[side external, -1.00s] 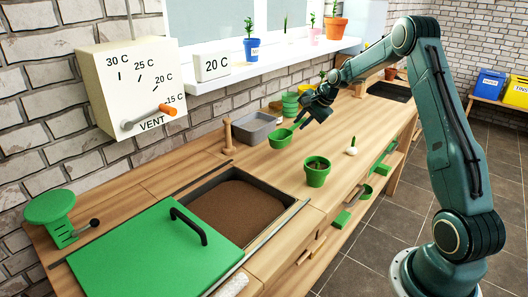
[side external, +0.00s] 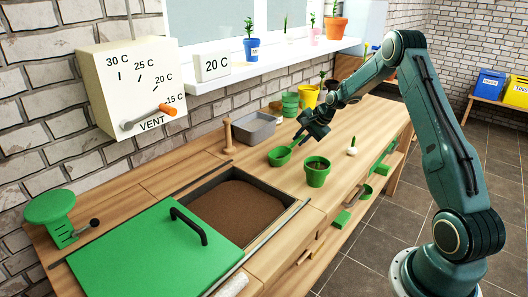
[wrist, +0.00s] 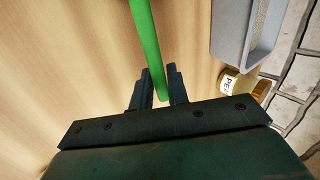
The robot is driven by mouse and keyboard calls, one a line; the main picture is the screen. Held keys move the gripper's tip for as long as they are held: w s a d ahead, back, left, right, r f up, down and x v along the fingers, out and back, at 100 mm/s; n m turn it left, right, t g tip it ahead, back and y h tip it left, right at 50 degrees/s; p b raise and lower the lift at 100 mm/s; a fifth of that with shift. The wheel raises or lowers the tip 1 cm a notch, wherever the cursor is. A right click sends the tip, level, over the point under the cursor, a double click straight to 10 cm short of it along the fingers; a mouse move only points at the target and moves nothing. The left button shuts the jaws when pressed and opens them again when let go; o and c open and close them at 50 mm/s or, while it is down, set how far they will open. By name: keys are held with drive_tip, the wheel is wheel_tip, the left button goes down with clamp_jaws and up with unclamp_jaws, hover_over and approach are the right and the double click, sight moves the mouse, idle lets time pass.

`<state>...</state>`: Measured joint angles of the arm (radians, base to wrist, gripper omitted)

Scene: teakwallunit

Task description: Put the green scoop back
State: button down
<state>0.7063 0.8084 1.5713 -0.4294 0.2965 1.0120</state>
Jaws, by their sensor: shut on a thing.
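The green scoop (side external: 279,157) is a round green cup with a handle, seen in the side view above or on the bench, left of the green pot. My gripper (side external: 300,138) is shut on its handle. In the wrist view the green handle (wrist: 148,45) runs up from between the fingers of my gripper (wrist: 158,88); the scoop's cup is out of that view. I cannot tell whether the cup touches the bench.
A green pot with soil (side external: 317,172) stands just right of the scoop. A grey tray (side external: 254,128) and a wooden peg (side external: 228,136) are behind. A soil bin (side external: 235,207) is front left. A white bulb (side external: 352,147) lies right. Stacked green pots (side external: 290,104) stand at the back.

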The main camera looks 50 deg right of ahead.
drive_tip(key=shift+f, duration=0.1)
drive_tip(key=c, duration=1.4)
unclamp_jaws()
drive_tip(key=shift+o, duration=0.2)
drive_tip(key=v, duration=1.2)
drive_tip(key=shift+r, duration=0.25)
